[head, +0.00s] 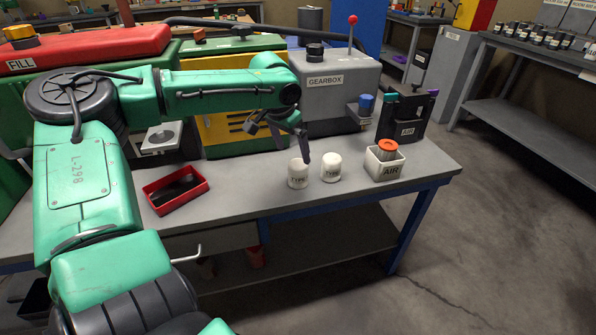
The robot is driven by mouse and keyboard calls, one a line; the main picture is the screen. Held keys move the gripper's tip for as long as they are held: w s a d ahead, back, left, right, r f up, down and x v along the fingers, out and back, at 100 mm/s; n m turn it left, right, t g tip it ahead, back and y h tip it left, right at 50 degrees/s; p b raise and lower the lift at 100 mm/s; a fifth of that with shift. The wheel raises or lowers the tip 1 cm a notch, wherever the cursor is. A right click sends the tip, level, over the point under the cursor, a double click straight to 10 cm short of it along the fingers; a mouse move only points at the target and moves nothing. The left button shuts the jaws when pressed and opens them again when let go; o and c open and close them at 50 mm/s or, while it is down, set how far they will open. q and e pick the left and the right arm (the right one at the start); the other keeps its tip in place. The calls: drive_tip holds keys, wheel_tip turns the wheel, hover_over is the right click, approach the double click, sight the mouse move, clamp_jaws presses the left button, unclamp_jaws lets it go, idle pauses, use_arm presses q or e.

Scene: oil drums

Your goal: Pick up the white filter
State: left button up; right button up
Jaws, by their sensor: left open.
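Two white filters with dark lettering on their sides stand upright on the grey workbench (240,205). The left white filter (298,178) is directly below my left gripper, and the right white filter (331,170) stands a short gap to its right. My left gripper (291,152) is open and empty, pointing down. One fingertip appears at the top of the left filter in the picture; I cannot tell whether it touches. My right gripper is not in the head view.
A red tray (157,208) holding something dark lies left of the filters. Behind are the grey GEARBOX tank (340,95), a blue-capped container (366,108) and a black AIR holder (405,117).

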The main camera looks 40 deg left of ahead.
sight(300, 172)
use_arm(q)
drive_tip(key=b+x, duration=0.1)
drive_tip(key=x, duration=0.8)
drive_tip(key=shift+d+f, duration=0.15)
drive_tip(key=shift+f, duration=0.25)
drive_tip(key=shift+w+f, duration=0.25)
drive_tip(key=shift+r, duration=0.1)
clamp_jaws()
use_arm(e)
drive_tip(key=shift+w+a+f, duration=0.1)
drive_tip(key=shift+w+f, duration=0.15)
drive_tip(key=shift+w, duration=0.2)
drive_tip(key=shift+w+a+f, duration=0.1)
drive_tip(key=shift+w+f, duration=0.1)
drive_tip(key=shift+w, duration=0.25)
